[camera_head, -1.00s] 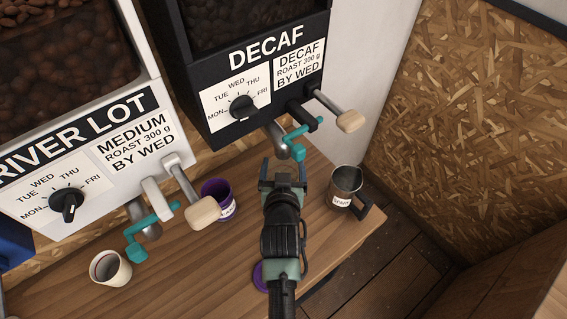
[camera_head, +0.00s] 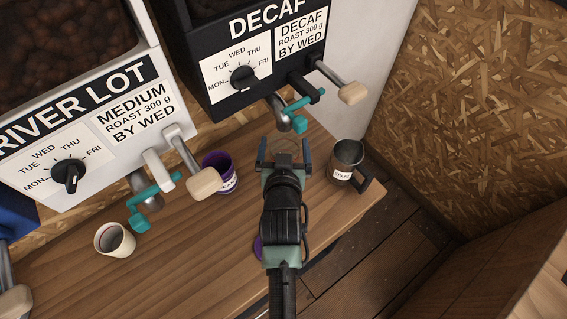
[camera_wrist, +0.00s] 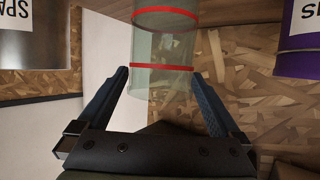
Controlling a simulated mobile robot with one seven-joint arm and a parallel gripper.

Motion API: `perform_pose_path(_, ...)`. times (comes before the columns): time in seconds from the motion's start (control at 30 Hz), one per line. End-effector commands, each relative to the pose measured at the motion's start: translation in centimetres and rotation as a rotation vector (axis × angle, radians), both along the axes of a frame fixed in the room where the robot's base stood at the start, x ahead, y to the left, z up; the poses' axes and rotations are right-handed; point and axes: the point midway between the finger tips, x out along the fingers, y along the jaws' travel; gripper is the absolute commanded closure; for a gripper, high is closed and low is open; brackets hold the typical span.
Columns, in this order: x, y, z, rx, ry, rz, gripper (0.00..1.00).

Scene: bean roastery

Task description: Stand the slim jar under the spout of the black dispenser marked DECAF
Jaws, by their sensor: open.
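The slim jar is a clear cylinder with red bands. It shows in the wrist view (camera_wrist: 163,45) between my fingertips, and very faintly in the head view (camera_head: 286,144). My gripper (camera_head: 284,153) is open, with one finger on each side of the jar; small gaps show in the wrist view (camera_wrist: 160,75). The black DECAF dispenser (camera_head: 222,112) stands at the top middle. Its spout (camera_head: 281,112), with a teal handle, is just behind the jar. I cannot tell whether the jar is exactly under the spout; its base is hidden by my gripper.
A purple cup (camera_head: 217,163) stands left of my gripper and a metal mug (camera_head: 348,154) right of it. A cream cup (camera_head: 114,239) stands farther left under the white RIVER LOT dispenser (camera_head: 102,146).

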Motion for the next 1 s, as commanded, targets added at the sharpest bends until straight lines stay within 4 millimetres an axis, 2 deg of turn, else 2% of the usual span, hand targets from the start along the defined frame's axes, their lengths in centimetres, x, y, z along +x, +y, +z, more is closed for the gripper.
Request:
perform_pose_path(0.2, -3.9, 0.2, 1.4, -0.001, 0.002, 0.0, 0.0)
perform_pose_path(0.5, -7.6, 0.3, 3.0, -0.001, 0.0, 0.0, 0.0)
perform_pose_path(0.7, -8.3, 0.3, 3.4, 0.0, 0.001, 0.0, 0.0)
perform_pose_path(1.0, -8.3, 0.3, 3.5, 0.0, 0.0, 0.0, 0.0)
